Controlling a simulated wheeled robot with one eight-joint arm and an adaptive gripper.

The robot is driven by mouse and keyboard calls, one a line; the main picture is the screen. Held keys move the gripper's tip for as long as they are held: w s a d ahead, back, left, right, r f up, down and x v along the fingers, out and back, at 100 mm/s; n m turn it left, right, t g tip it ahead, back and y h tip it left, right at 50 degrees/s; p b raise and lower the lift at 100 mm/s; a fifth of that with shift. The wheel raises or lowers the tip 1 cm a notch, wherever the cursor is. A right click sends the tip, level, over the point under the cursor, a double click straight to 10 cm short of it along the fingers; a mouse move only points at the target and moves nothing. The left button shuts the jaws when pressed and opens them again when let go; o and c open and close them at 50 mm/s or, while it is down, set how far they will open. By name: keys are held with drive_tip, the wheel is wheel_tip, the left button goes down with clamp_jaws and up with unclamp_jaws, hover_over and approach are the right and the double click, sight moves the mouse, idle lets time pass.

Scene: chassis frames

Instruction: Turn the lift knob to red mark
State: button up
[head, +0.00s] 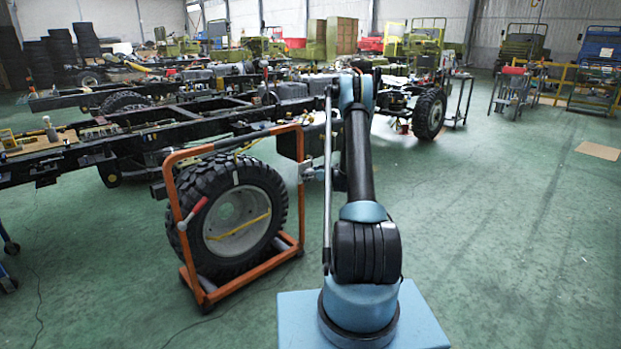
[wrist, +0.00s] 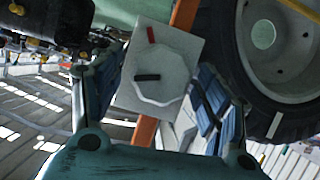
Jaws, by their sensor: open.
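The lift knob (wrist: 172,82) is a pale, many-sided dial on a light square plate (wrist: 190,42) in the wrist view. A dark bar (wrist: 147,77) on the knob lies roughly level and points left. The red mark (wrist: 151,34) is a short bar on the plate, above the knob in the picture. The dark bar does not line up with it. My gripper (wrist: 158,88) is open, with one finger on each side of the knob. Neither finger visibly touches it, and the depth between them is unclear. In the head view the knob cannot be made out clearly.
An orange stand (head: 172,185) holds a large tyre (head: 188,205), which also shows in the wrist view (wrist: 235,65) close to the right finger. A black truck chassis (head: 135,140) lies behind. Green floor (head: 500,220) is clear on the right.

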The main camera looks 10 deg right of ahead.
drive_tip(key=shift+w+a+f, duration=0.2)
drive_tip(key=shift+w+a, duration=0.05)
drive_tip(key=shift+w, duration=0.2)
